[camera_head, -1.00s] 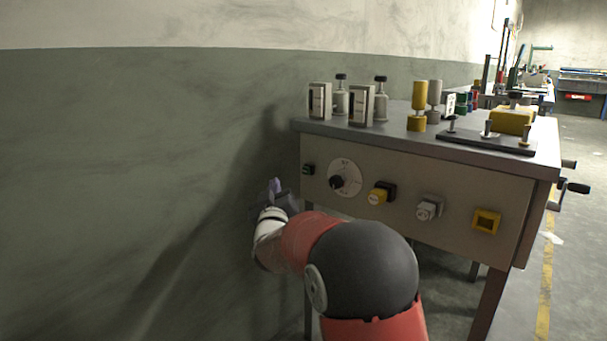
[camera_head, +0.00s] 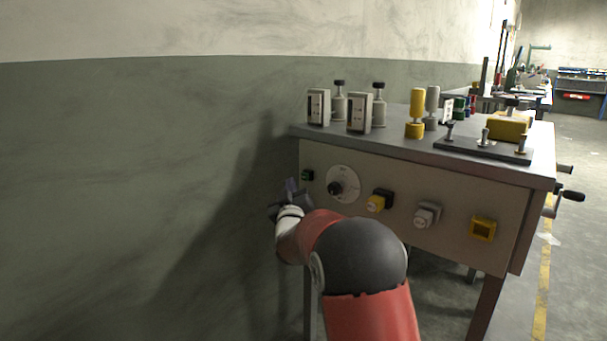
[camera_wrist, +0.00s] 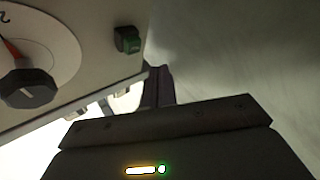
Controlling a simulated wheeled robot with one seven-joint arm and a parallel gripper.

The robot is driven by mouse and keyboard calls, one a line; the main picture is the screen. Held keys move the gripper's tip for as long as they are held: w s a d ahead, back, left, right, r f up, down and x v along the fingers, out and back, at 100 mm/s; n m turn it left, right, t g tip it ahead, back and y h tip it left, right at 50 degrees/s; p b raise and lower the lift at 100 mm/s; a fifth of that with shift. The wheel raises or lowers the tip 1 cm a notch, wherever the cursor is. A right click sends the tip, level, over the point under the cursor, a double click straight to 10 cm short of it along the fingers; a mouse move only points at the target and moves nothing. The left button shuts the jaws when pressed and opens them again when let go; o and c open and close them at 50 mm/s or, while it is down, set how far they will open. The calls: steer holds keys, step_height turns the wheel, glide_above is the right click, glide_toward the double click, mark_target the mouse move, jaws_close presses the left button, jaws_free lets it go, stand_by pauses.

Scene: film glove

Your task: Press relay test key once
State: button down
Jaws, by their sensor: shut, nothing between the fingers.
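My gripper (camera_head: 291,187) is shut and empty, just left of the bench's front panel (camera_head: 350,215), near its left end. In the wrist view, the closed fingers (camera_wrist: 161,84) point up past the gripper body, beside the panel's edge. A small green key (camera_head: 307,175) sits at the panel's left end, just right of my gripper. In the wrist view the green key (camera_wrist: 127,39) is up and left of the fingertips, apart from them. A yellow key (camera_head: 378,201) and a grey key (camera_head: 427,214) sit further right. I cannot read which is the relay test key.
A rotary dial (camera_head: 339,187) lies between the green and yellow keys; its black knob also shows in the wrist view (camera_wrist: 28,87). A yellow square frame (camera_head: 483,228) is at the panel's right. Fixtures stand on the bench top (camera_head: 400,139). The wall (camera_head: 130,170) is at left.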

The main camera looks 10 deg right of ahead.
mark_target(305, 177)
steer(key=shift+w+d, duration=0.7)
steer(key=shift+d, duration=0.3)
steer(key=shift+d+f+b, duration=0.1)
steer(key=shift+b, duration=0.35)
stand_by(1.0)
steer(key=shift+w+d, duration=0.25)
steer(key=shift+w+d+b, duration=0.25)
steer(key=shift+d+b, duration=0.1)
steer(key=shift+b, duration=0.1)
stand_by(0.6)
stand_by(0.3)
steer(key=shift+s+a+b, duration=0.5)
steer(key=shift+a+b, duration=0.15)
steer(key=shift+a, duration=0.05)
